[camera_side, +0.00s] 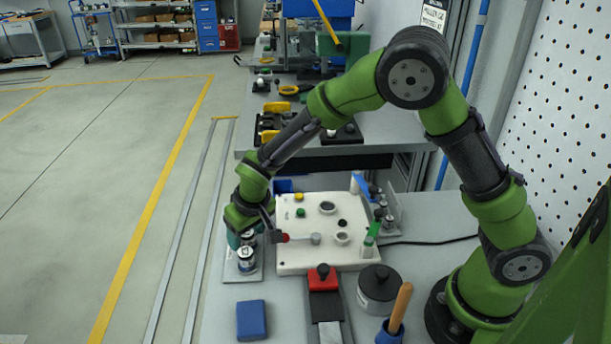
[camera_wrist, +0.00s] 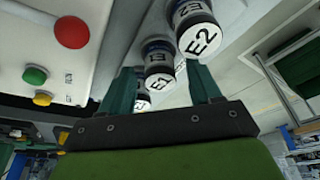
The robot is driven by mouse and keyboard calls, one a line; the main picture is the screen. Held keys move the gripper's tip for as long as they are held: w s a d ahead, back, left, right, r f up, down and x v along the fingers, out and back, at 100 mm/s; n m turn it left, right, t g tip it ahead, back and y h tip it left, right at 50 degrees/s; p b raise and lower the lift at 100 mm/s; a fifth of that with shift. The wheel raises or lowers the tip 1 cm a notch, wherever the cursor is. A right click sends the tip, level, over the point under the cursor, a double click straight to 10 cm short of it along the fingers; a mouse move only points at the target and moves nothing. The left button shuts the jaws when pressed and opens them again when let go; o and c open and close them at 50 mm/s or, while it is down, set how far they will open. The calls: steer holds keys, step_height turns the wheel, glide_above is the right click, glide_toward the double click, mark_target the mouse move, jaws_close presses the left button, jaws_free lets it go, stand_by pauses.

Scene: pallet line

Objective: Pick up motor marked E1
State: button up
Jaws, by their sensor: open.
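In the wrist view, the motor marked E1 (camera_wrist: 159,66), a dark and silver cylinder with a white labelled end, appears between the two teal fingers of my open gripper (camera_wrist: 162,72). I cannot tell whether either finger touches it. The motor marked E2 (camera_wrist: 197,28) is beside it, toward the upper right and outside the fingers. Another white-ended motor (camera_wrist: 143,103) is mostly hidden beyond E1. In the side view, my gripper (camera_side: 240,236) points down at the motor stand, and a silver motor (camera_side: 246,261) shows there. Its mark is too small to read.
A white fixture board (camera_side: 290,262) with buttons and a red-ended lever stands right of the gripper. A blue block (camera_side: 251,320), a red-and-black clamp (camera_side: 323,283), a dark round canister (camera_side: 378,288) and a wooden handle (camera_side: 400,308) are nearer the camera. The bench's left edge is close.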

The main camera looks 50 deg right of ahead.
steer(key=shift+f, duration=0.2)
steer(key=c, duration=1.2)
steer(key=shift+o, duration=0.2)
steer(key=shift+w+r, duration=0.1)
steer(key=shift+r, duration=0.05)
